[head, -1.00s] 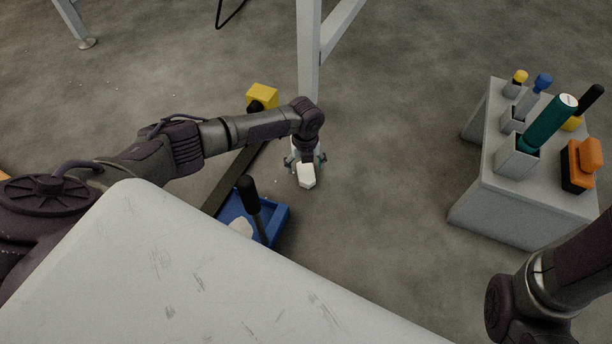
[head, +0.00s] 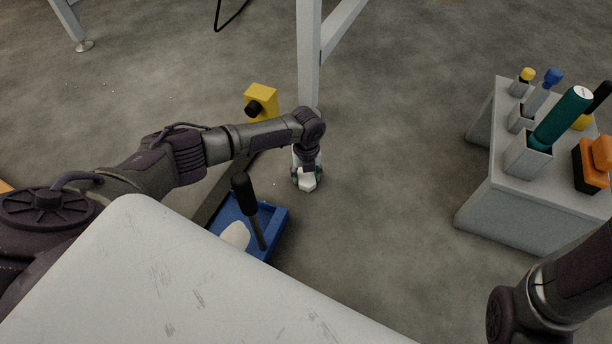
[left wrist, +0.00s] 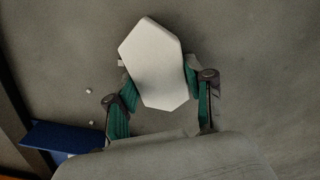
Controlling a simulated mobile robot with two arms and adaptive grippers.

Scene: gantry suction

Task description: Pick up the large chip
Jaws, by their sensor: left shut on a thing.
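The large chip (left wrist: 155,62) is a white, flat-faced, angular piece. In the left wrist view it lies between the two green-padded fingers of my left gripper (left wrist: 160,84), which is shut on it. In the head view the chip (head: 308,184) shows as a small white piece at the tip of my left gripper (head: 306,174), near the foot of a grey post. The gripper points down and partly hides the chip. I cannot tell whether the chip touches the floor. My right gripper is out of view; only part of that arm shows at lower right.
A blue tray (head: 279,219) holds a dark-handled tool (head: 245,198) and another white piece (head: 235,236). A yellow block (head: 262,100) and the grey post (head: 308,60) stand behind. A grey stand (head: 530,215) with tools is at right. Small white crumbs (left wrist: 88,91) lie on the floor.

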